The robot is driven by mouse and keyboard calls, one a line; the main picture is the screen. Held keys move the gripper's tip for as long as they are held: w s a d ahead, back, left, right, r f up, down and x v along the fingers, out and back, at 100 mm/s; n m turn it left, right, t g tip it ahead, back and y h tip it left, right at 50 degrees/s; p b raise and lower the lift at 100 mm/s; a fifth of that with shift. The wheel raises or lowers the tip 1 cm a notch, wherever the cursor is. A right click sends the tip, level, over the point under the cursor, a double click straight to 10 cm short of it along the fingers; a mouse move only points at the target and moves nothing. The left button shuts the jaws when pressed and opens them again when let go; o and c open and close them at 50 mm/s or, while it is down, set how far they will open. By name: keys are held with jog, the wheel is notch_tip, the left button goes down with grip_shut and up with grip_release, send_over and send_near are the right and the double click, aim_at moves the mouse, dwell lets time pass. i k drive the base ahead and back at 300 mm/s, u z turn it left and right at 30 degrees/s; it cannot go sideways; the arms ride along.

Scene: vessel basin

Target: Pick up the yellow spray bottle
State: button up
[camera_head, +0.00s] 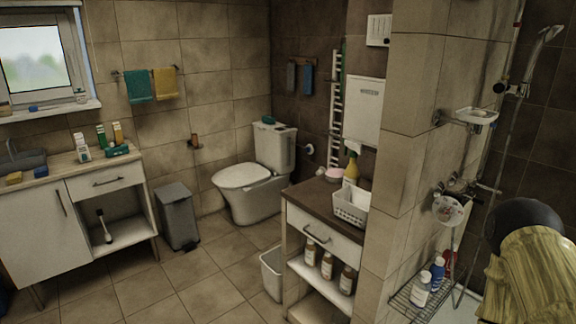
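My gripper is not in view.
Brown bottles (327,266) stand on the cabinet's shelf, and a pale bin (272,272) is on the floor beside it. A tiled wall edge (398,170) rises right of the cabinet. A yellowish cloth-like shape (530,280) fills the lower right. The left-centre floor is clear.

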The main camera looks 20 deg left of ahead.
aim_at(351, 175)
jog(key=u, duration=0.4)
jog(key=k, duration=0.3)
jog(key=u, duration=1)
jog(key=k, duration=1.05)
jog(key=u, duration=0.7)
jog(key=i, duration=2.6)
jog(key=z, duration=0.65)
jog(key=i, duration=1.5)
jog(key=z, duration=1.8)
jog(key=i, duration=1.05)
jog(key=z, duration=0.8)
